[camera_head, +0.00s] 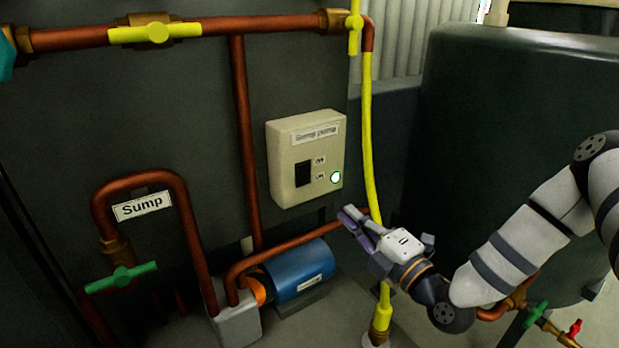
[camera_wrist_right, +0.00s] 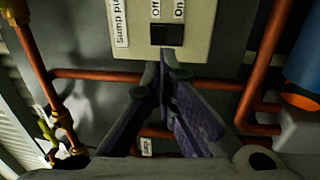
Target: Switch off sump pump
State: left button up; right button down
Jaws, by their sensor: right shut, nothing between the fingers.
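The cream control box (camera_head: 283,140), labelled "Sump pump", is mounted on the dark panel. It has a black rocker switch (camera_head: 302,174) with On and Off markings and a lit whitish-green lamp (camera_head: 335,177). My right gripper (camera_head: 347,216) is shut and empty, below and to the right of the box, apart from it. In the right wrist view the box (camera_wrist_right: 213,32) and the switch (camera_wrist_right: 167,34) show sideways beyond the fingertips (camera_wrist_right: 163,68). Which way the rocker is pressed cannot be told. My left gripper is not in view.
A blue pump motor (camera_head: 302,270) stands below the box. A copper pipe (camera_head: 243,130) runs down left of the box, and a yellow pipe (camera_head: 368,130) stands right of it. A large dark tank (camera_head: 510,130) is at the right. Space before the switch looks clear.

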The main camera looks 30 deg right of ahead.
aim_at(305, 171)
jog(key=w, duration=0.4)
jog(key=w+a+b, duration=0.1)
jog(key=w, duration=0.3)
jog(key=w+r+b, duration=0.1)
jog(key=w, duration=0.4)
jog(key=shift+a, duration=0.4)
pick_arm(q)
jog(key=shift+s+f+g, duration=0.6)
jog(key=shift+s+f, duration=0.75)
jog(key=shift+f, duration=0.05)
pick_arm(e)
jog(key=shift+w+r, duration=0.25)
jog(key=shift+w, duration=0.2)
